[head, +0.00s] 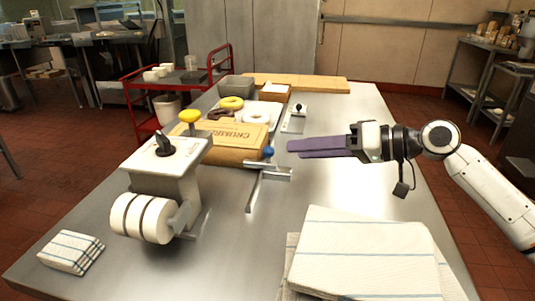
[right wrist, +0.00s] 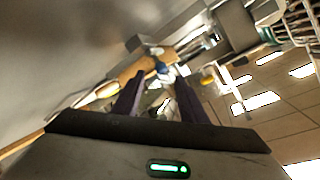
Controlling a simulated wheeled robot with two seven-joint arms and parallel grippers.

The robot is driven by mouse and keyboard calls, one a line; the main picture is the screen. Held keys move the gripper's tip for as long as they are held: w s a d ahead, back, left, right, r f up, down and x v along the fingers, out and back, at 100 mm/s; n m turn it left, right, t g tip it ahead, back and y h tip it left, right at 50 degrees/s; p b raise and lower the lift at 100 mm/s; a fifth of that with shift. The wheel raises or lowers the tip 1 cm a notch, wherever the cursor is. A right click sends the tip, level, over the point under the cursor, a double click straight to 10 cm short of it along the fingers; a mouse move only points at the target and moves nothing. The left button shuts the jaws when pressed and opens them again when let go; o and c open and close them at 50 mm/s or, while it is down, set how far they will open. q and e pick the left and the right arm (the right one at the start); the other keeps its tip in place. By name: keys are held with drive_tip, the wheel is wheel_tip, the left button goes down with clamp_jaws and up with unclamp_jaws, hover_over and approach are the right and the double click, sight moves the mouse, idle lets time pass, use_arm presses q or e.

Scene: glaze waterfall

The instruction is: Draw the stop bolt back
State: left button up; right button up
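A metal rail piece with a blue knob (head: 268,152), which looks like the stop bolt, stands on the steel table in front of a wooden box. The blue knob also shows in the right wrist view (right wrist: 162,68), beyond and between the fingertips. My right gripper (head: 290,147) reaches in from the right, its purple fingers pointing left at the knob and a little short of it. In the right wrist view its fingers (right wrist: 158,80) are apart with nothing between them. How far the bolt is drawn I cannot tell. My left gripper is not in view.
A white machine (head: 165,175) with rollers and a yellow knob stands left of the rail piece. The wooden box (head: 225,138) and doughnuts (head: 231,103) lie behind. A small black-knobbed plate (head: 295,118) is farther back. Folded cloths (head: 365,250) lie at the front right.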

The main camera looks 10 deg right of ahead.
sight(269, 151)
drive_tip(key=p+x, duration=0.1)
drive_tip(key=x, duration=0.8)
drive_tip(key=shift+c, duration=0.5)
